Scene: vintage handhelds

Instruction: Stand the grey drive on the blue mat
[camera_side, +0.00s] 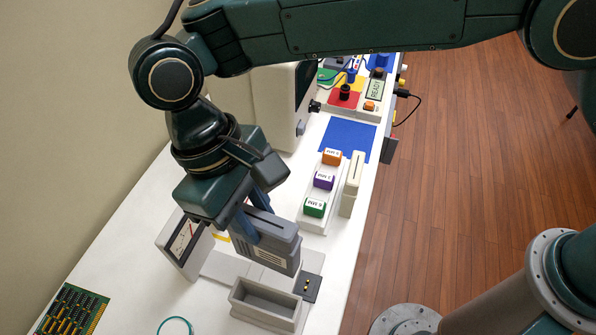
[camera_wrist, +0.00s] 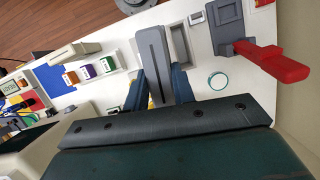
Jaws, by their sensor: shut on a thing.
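The grey drive (camera_side: 270,243) is an upright slab with a slot along its top and a vented side. My gripper (camera_side: 258,214) is shut on it, with a blue finger on each side. In the wrist view the drive (camera_wrist: 151,58) sits between the fingers of my gripper (camera_wrist: 158,88). It appears to be held above the white table, behind a grey open-topped holder (camera_side: 240,304). The blue mat (camera_side: 347,137) lies flat farther back, near the table's right edge; its visible part is bare. It also shows at the left in the wrist view (camera_wrist: 52,82).
A white rack (camera_side: 318,225) with orange, purple and green blocks stands between the drive and the mat. A beige upright slab (camera_side: 352,185) stands beside it, just in front of the mat. A meter (camera_side: 184,246) is left of the drive. A control panel (camera_side: 370,97) lies behind the mat.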

